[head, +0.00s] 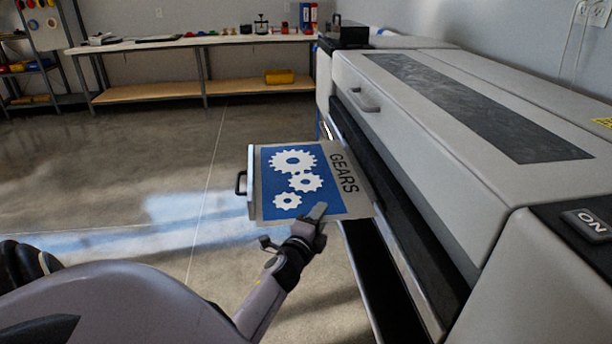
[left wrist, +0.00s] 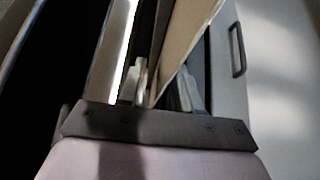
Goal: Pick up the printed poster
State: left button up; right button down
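The printed poster (head: 283,160) has a blue field with white gears and the word "GEARS" on a grey strip. It lies at the front of the large printer (head: 440,130), over a pale panel with a black handle (head: 241,183). My left gripper (head: 318,211) is at the poster's near edge, one finger showing above it. In the left wrist view the two fingers (left wrist: 164,88) stand apart, with a tan sheet edge (left wrist: 187,45) running between them. Whether both touch it is unclear. My right gripper is not in view.
The printer fills the right side, with an "ON" button (head: 590,222) at the near corner and a dark slot along its front. A workbench (head: 180,42) with small items stands at the back, beside a shelf rack (head: 40,68). The floor (head: 130,160) at left is clear.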

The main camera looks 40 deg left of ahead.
pick_arm(q)
jog(key=shift+c, duration=0.3)
grip_shut()
